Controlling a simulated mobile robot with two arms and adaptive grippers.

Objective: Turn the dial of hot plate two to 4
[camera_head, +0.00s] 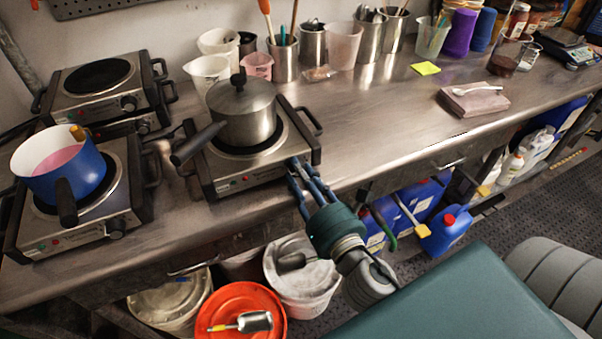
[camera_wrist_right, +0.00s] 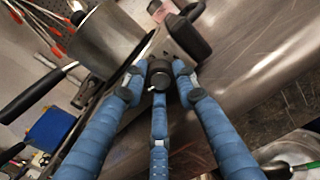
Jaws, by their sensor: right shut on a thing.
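The hot plate (camera_head: 243,182) with a lidded steel pot (camera_head: 243,108) on it stands on the steel bench. My right gripper (camera_head: 297,172) is at the right end of this hot plate's front panel, and its fingers hide the dial in the head view. In the right wrist view the black dial (camera_wrist_right: 160,76) sits between the fingertips of my right gripper (camera_wrist_right: 159,82), which are closed on it. A small white mark shows on the dial, but I cannot read its setting. My left gripper is not in view.
A second hot plate (camera_head: 92,235) at the left carries a blue pot (camera_head: 80,185) with pink liquid. Another hot plate (camera_head: 72,102) stands behind it. The steel pot's long handle (camera_head: 196,145) points toward the front left. Buckets, including an orange one (camera_head: 215,300), stand below the bench edge.

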